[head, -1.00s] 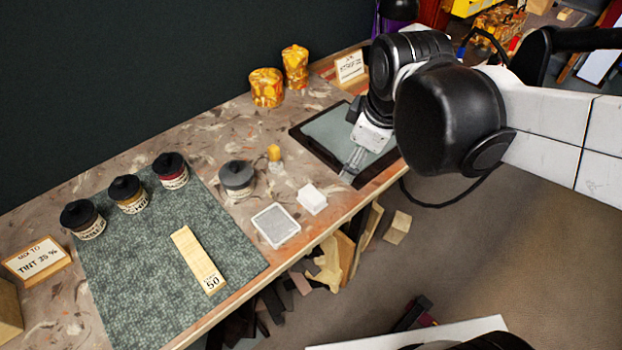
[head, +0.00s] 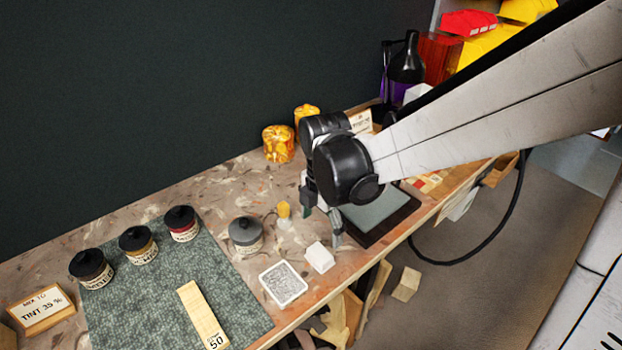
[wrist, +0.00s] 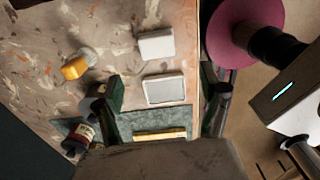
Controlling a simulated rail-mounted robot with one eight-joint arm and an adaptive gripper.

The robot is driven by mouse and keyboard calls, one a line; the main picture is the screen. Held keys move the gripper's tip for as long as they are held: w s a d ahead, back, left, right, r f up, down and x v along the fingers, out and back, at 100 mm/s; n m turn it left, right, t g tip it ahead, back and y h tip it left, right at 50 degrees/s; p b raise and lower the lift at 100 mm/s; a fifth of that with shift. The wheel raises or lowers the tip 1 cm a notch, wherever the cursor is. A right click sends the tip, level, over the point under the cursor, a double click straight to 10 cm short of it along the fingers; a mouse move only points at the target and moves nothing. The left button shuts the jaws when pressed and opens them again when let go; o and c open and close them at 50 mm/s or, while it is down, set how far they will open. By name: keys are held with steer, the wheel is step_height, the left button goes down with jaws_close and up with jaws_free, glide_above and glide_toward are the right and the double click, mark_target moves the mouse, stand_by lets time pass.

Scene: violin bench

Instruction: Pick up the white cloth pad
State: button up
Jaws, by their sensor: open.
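The white cloth pad (head: 320,257) is a small white block lying on the bench near its front edge; it also shows in the wrist view (wrist: 156,46), upper middle. My gripper (head: 321,228) is open and empty, above the bench just behind the pad in the head view. In the wrist view my two fingers (wrist: 168,93) stand wide apart, pointing up the picture, with the pad beyond their tips. I cannot tell the exact height of the fingertips over the bench.
A flat white-framed tile (head: 283,284) lies left of the pad. A grey-lidded jar (head: 246,236) and a yellow-topped brush (head: 285,213) stand behind. A dark-framed tray (head: 385,222) is to the right. Lidded jars (head: 138,245) and a wooden strip (head: 203,316) are on the green mat (head: 160,300).

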mark_target(320, 253)
step_height(320, 253, down, 7)
steer(key=shift+r+b, duration=0.1)
steer(key=shift+b, duration=0.4)
steer(key=shift+w+f+b, duration=0.15)
steer(key=shift+f+b, duration=0.1)
steer(key=shift+f, duration=1.1)
steer(key=shift+w+f+b, duration=0.15)
steer(key=shift+f+b, duration=0.05)
steer(key=shift+f, duration=1.1)
steer(key=shift+c, duration=0.3)
steer(key=c, duration=1.1)
